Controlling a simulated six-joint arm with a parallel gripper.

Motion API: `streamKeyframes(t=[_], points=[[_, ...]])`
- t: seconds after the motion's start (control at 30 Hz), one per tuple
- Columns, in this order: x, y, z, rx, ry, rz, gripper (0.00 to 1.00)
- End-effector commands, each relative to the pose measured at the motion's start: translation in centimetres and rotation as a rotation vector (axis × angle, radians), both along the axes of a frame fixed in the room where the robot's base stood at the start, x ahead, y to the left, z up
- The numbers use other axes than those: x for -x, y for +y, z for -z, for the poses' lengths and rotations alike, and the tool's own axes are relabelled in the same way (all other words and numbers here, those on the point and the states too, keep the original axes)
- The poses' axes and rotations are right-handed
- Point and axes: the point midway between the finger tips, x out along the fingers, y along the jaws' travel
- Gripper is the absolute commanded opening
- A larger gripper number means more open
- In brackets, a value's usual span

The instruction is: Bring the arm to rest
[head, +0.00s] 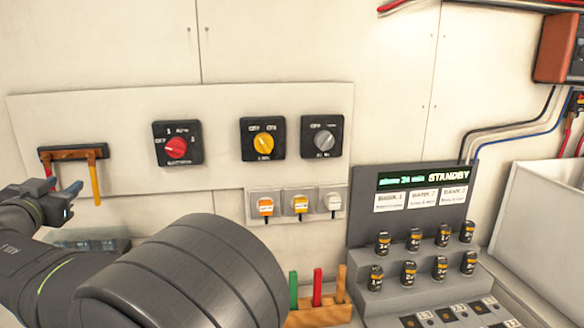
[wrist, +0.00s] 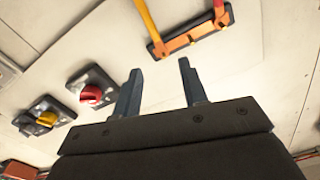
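My gripper (head: 62,187) is at the left of the head view, in front of the wall panel and just below an orange-brown rack (head: 72,153). In the wrist view my gripper (wrist: 160,68) has its two fingers apart with nothing between them. The rack (wrist: 188,40) is beyond the fingertips there, with a yellow strip (wrist: 149,18) and a red one (wrist: 218,6) at its ends. A gap shows between fingertips and rack. My forearm covers the lower left of the head view.
Red (head: 177,147), yellow (head: 263,143) and grey (head: 323,139) rotary switches sit on the panel (head: 222,106). Three plugs are below. A standby console (head: 405,232) with several black cylinders and a wooden holder (head: 318,315) with coloured sticks stand right of my arm.

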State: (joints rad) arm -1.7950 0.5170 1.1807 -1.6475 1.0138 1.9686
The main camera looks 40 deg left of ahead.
Motion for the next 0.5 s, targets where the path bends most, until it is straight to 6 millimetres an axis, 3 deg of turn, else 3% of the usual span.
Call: streamKeyframes(t=[0.3,0.5], points=[[-4.6,4.5,0.1,0.000,0.000,0.002,0.39],[-6.6,6.5,0.0,-0.001,0.001,0.001,0.39]])
